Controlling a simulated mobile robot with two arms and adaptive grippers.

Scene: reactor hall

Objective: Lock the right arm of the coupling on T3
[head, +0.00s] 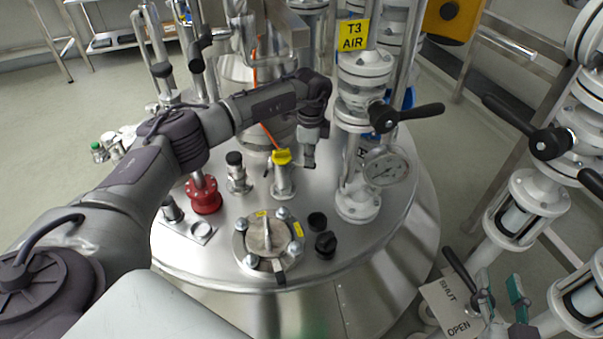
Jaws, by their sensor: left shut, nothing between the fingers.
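The yellow sign reading T3 AIR (353,35) hangs at the upper middle, behind a white flanged valve column (358,205). A short metal fitting with a yellow top (282,178) stands on the round steel lid and may be the coupling; its locking arms are too small to make out. My left arm reaches in from the left across the lid. My left gripper (309,160) points down, shut and empty, just right of the yellow-topped fitting; I cannot tell whether they touch.
A black valve lever (415,112) and a gauge (386,168) stick out right of my left gripper. A black-capped fitting (237,175), a red flange (204,196) and a clamped hatch (267,238) stand on the lid. White pipework (535,205) lines the right.

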